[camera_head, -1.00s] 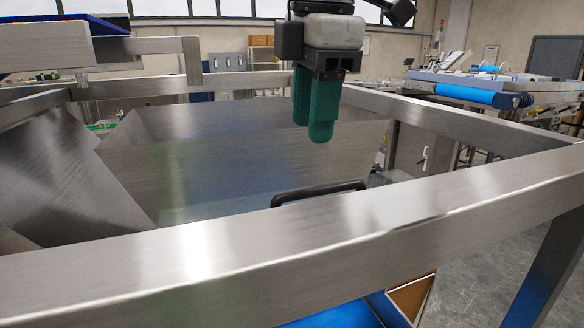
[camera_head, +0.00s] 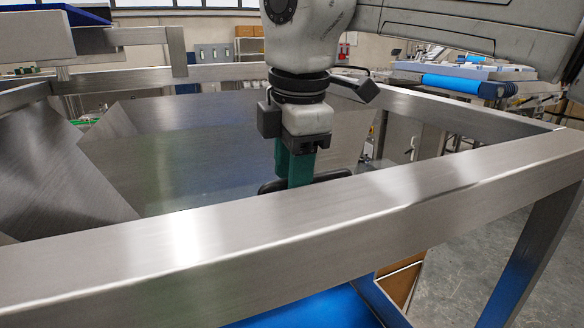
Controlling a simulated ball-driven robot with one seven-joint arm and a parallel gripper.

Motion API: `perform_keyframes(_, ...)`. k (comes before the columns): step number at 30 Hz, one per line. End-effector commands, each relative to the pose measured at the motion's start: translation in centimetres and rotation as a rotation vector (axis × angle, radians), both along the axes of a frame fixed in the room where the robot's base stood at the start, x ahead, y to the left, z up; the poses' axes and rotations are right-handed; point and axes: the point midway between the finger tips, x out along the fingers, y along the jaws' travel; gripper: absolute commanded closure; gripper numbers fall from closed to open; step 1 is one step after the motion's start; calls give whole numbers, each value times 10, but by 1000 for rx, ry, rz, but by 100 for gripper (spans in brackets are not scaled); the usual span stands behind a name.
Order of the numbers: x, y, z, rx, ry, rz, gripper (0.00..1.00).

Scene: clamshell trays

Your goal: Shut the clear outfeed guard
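My gripper (camera_head: 294,172) points down past the near metal beam, its two green fingers side by side. A black bar handle (camera_head: 333,175) shows just behind the beam. The fingers cover the middle of the handle, with its ends showing to the left and right. The fingertips are hidden behind the beam, so I cannot tell whether they grip the handle or only stand in front of it. The clear guard itself cannot be made out; only the handle shows, and its lower part is hidden.
A thick metal beam (camera_head: 180,250) crosses the foreground. Sloping metal sheets (camera_head: 200,150) fill the frame behind it. A blue surface (camera_head: 300,308) and a brown box (camera_head: 402,280) lie below the beam. A conveyor with a blue roller (camera_head: 460,84) stands at the back right.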

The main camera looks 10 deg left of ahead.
Motion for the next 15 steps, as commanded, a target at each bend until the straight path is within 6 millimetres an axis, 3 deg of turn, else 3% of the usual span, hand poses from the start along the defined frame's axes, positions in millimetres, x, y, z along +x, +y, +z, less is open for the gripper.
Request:
perform_keyframes(2, 0, 0, 0, 0, 0, 0, 64)
perform_keyframes(13, 0, 0, 1, 0, 0, 1, 100)
perform_keyframes(15, 0, 0, 1, 0, 0, 1, 100)
